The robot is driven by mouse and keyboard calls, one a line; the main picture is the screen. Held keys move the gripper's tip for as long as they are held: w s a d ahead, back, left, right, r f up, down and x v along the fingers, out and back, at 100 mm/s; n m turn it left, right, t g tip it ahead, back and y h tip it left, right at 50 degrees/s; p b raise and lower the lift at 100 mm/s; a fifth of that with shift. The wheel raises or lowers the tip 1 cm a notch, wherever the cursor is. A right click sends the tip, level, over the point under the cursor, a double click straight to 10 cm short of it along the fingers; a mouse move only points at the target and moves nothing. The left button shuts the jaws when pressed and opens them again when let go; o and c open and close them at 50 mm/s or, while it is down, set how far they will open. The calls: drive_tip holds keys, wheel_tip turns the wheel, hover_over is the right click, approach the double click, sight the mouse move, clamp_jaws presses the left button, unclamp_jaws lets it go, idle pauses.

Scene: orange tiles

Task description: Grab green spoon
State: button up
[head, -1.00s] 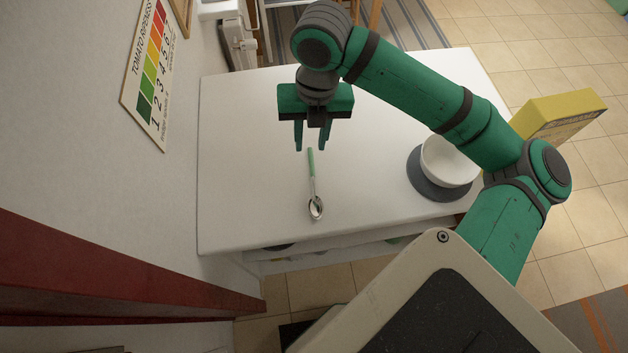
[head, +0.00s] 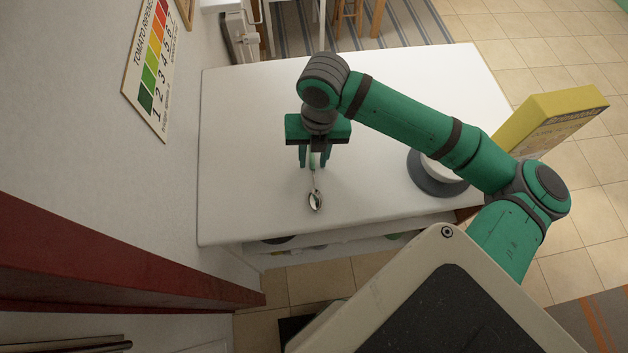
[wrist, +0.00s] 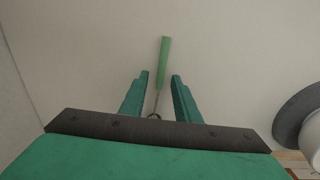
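The green spoon (head: 315,199) lies on the white table, with its metal bowl toward me and its green handle pointing away. In the head view my gripper (head: 313,164) is over the handle and hides part of it. In the wrist view the green handle (wrist: 164,62) reaches beyond the fingertips, and the metal neck runs between the two fingers. My gripper (wrist: 160,74) is open, with a gap on both sides of the spoon. Most of the bowl is hidden in the wrist view by the gripper body.
The white table (head: 240,185) is mostly clear around the spoon. A white bowl on a dark grey round plate (head: 428,183) is to the right, partly behind my arm. A yellow box (head: 548,122) stands at the far right. A wall with a ripeness chart (head: 153,70) borders the left.

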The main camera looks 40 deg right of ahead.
drive_tip(key=shift+c, duration=0.6)
clamp_jaws()
drive_tip(key=shift+r, duration=0.1)
